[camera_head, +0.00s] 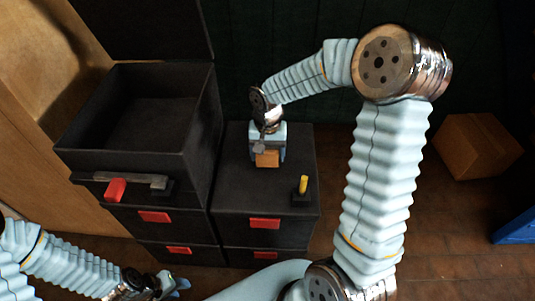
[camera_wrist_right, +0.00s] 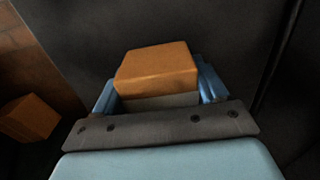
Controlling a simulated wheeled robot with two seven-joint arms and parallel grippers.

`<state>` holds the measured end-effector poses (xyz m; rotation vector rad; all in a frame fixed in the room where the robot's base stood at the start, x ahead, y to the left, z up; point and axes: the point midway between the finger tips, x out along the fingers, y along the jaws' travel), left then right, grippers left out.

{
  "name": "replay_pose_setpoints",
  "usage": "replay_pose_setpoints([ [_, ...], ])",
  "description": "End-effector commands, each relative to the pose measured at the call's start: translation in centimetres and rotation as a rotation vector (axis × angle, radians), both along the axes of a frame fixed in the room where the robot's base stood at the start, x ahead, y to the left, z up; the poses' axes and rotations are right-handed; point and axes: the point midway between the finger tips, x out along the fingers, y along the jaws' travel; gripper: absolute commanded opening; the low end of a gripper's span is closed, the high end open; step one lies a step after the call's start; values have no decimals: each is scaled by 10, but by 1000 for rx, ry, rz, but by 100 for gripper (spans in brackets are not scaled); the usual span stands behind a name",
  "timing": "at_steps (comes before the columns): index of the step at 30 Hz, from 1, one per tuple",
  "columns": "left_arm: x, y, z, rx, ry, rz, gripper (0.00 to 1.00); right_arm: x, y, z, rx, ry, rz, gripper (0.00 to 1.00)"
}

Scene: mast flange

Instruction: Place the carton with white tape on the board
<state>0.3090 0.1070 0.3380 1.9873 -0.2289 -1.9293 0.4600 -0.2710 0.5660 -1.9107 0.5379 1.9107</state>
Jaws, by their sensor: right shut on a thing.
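A small orange-brown carton (camera_head: 267,158) is between the fingers of my right gripper (camera_head: 267,150), over the top of the low black cabinet (camera_head: 235,185). In the right wrist view the carton (camera_wrist_right: 157,68) sits between the two blue fingers, with a pale grey strip below its near face. I cannot tell if that strip is white tape, nor whether the carton touches the cabinet top. My left gripper (camera_head: 168,286) is low at the bottom left, away from the carton; its jaws are too small to read. I cannot make out a separate board.
A yellow peg on a dark base (camera_head: 303,185) stands at the cabinet's front right. A taller black cabinet with an open-topped bin (camera_head: 150,110) and red handles stands on the left. A larger cardboard box (camera_head: 475,147) is on the wooden floor at right. A blue object (camera_head: 515,228) is at the right edge.

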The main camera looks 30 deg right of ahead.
Motion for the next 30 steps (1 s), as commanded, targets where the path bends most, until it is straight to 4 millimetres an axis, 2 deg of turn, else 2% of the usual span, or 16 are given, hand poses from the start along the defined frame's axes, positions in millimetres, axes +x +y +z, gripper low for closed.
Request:
replay_pose_setpoints([
  [2,0,0,-1,0,0,0,36,0,0,-8,1,-1,0,27],
  [12,0,0,-5,0,0,1,36,0,0,-13,0,-1,-1,27],
  [13,0,0,-5,1,1,1,36,0,0,-13,0,-1,-1,74],
  [18,0,0,-4,1,1,1,36,0,0,-12,1,-1,-1,98],
  [26,0,0,-3,0,-1,1,36,0,0,-11,1,-1,-1,98],
  [30,0,0,0,0,0,0,36,0,0,0,0,-4,-1,98],
])
